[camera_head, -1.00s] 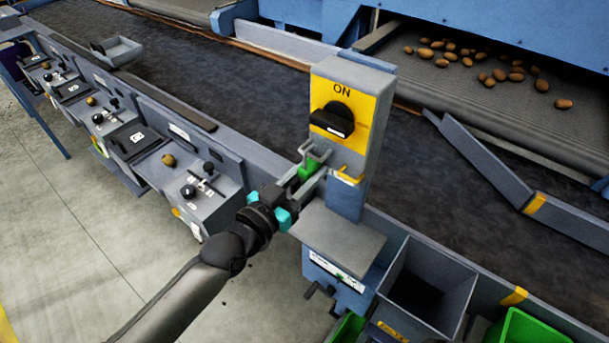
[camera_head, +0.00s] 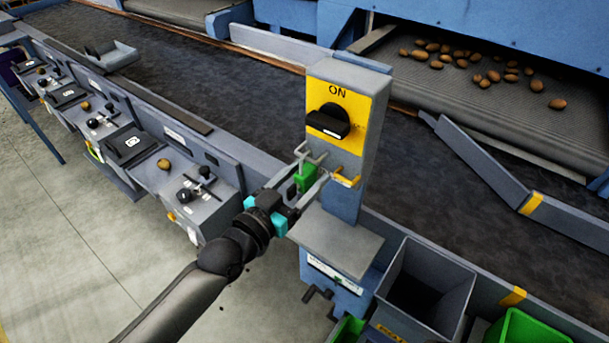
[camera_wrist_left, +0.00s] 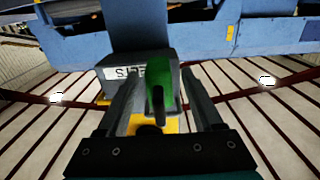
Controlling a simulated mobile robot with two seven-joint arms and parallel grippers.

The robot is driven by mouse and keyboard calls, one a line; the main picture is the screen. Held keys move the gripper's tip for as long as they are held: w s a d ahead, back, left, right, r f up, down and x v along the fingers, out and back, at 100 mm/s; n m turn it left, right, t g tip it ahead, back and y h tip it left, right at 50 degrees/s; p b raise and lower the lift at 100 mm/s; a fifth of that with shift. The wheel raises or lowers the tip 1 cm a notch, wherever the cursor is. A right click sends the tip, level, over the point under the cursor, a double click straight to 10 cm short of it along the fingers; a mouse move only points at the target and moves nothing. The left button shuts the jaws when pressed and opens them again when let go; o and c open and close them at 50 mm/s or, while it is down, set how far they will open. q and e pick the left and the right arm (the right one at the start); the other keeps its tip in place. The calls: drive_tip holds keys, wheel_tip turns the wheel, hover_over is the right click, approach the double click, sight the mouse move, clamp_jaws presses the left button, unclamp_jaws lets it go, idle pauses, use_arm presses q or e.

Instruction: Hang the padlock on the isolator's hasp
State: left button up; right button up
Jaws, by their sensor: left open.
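The grey isolator (camera_head: 373,130) stands upright with a yellow face marked ON and a black rotary handle (camera_head: 328,122). A small yellow hasp (camera_head: 346,181) sticks out low on its front. The green padlock (camera_head: 304,179) is just left of the hasp, with grey bent metal above it; I cannot tell whether its shackle passes through the hasp. My left gripper (camera_head: 309,175) is open, its fingers on either side of the padlock. In the left wrist view the padlock (camera_wrist_left: 158,88) sits between the spread fingers. My right gripper is not in view.
A grey shelf (camera_head: 335,243) juts out below the isolator. An open grey bin (camera_head: 440,290) and a green bin (camera_head: 525,330) stand to its right. Control boxes (camera_head: 205,205) line the conveyor's edge at left. The dark belt (camera_head: 220,90) runs behind, with potatoes (camera_head: 500,75) beyond.

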use_arm(q)
drive_tip(key=shift+s, duration=0.1)
drive_tip(key=v, duration=1.5)
drive_tip(key=shift+r, duration=0.1)
drive_tip(key=s+a+f+n+g+y+b, duration=0.1)
drive_tip(key=a+f+y+b, duration=0.2)
drive_tip(key=f, duration=0.8)
drive_tip(key=s+a+f+n+g+y, duration=0.15)
drive_tip(key=a+f, duration=0.25)
drive_tip(key=f, duration=0.7)
drive_tip(key=a+f+n+g+y+b, duration=0.1)
drive_tip(key=a+f+g+y+b, duration=0.2)
drive_tip(key=f, duration=0.8)
drive_tip(key=s+a+f+g+y+b, duration=0.1)
drive_tip(key=s+a+f+g+y, duration=0.15)
drive_tip(key=s+f, duration=0.95)
drive_tip(key=s+d+f+n+g+b, duration=0.1)
drive_tip(key=s+f+g, duration=0.4)
drive_tip(key=s+f, duration=0.6)
drive_tip(key=s+d+b, duration=0.1)
drive_tip(key=s, duration=0.3)
drive_tip(key=shift+d+f+g+y, duration=0.2)
drive_tip(key=shift+d+g+y, duration=0.1)
drive_tip(key=shift+d, duration=0.05)
